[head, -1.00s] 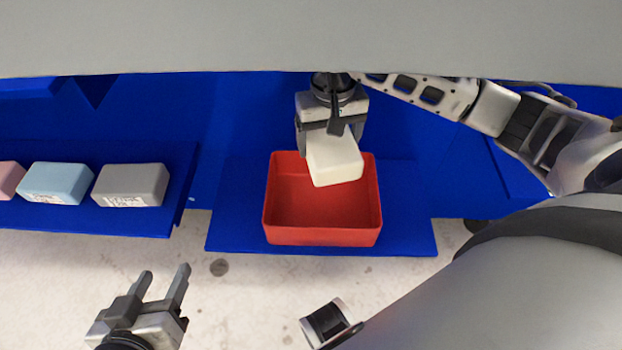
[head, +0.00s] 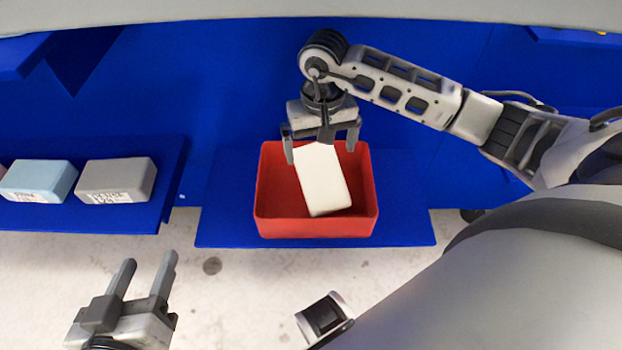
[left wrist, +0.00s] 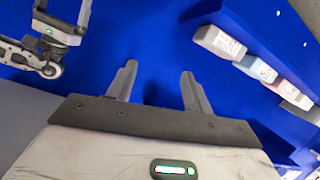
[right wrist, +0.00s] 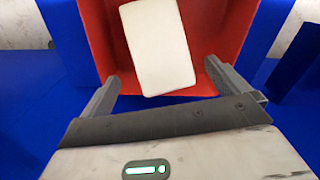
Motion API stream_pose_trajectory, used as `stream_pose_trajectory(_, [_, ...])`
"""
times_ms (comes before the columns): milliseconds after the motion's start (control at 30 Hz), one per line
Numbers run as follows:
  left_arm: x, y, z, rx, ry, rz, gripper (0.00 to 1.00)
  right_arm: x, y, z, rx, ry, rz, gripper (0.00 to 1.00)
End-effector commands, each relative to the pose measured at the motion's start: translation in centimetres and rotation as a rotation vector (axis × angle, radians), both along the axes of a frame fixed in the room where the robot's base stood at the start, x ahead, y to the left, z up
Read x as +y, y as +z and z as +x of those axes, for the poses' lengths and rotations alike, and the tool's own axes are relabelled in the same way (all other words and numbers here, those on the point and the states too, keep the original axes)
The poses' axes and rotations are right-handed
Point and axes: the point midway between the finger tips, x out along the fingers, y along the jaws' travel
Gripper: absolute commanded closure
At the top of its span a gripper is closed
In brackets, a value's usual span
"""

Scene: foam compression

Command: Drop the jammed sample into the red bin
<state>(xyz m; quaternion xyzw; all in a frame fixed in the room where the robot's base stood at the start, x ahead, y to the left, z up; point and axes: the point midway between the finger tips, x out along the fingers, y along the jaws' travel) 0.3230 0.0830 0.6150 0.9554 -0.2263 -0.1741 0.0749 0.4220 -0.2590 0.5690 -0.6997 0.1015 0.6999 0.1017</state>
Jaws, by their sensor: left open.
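The white foam sample (head: 322,182) lies tilted within the red bin (head: 315,228), below my right gripper (head: 322,150). In the right wrist view the sample (right wrist: 157,45) sits inside the bin (right wrist: 215,30), beyond the spread fingers of the right gripper (right wrist: 165,95). The right gripper is open and apart from the sample. My left gripper (head: 146,275) is open and empty, in front of the blue shelf at the lower left. Its spread fingers (left wrist: 155,85) also show in the left wrist view.
A grey block (head: 115,180) and a light blue block (head: 38,180), both labelled, lie on the blue shelf (head: 140,218) at the left, with a pink block at the edge. The bin stands on a blue ledge (head: 225,225) with free room around it.

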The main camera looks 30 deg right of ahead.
Motion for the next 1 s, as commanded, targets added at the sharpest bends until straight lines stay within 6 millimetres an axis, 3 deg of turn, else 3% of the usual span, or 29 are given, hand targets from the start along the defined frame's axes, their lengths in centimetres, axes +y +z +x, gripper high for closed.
stream_pose_trajectory(167, [0.0,0.1,0.0,0.002,-0.001,0.002,0.49,0.0,0.5,0.0,-0.002,0.000,-0.001,0.00])
stream_pose_trajectory(267, [0.0,0.2,-0.1,0.008,-0.002,0.007,0.49,-0.1,1.7,0.1,-0.004,0.001,-0.002,0.00])
stream_pose_trajectory(700, [0.7,-1.5,0.1,0.110,0.008,0.064,0.49,0.0,10.4,0.1,-0.004,0.000,0.000,0.00])
stream_pose_trajectory(1000, [0.9,-2.1,0.3,0.134,0.015,0.074,0.49,0.0,12.1,0.0,0.000,0.000,0.000,0.00])
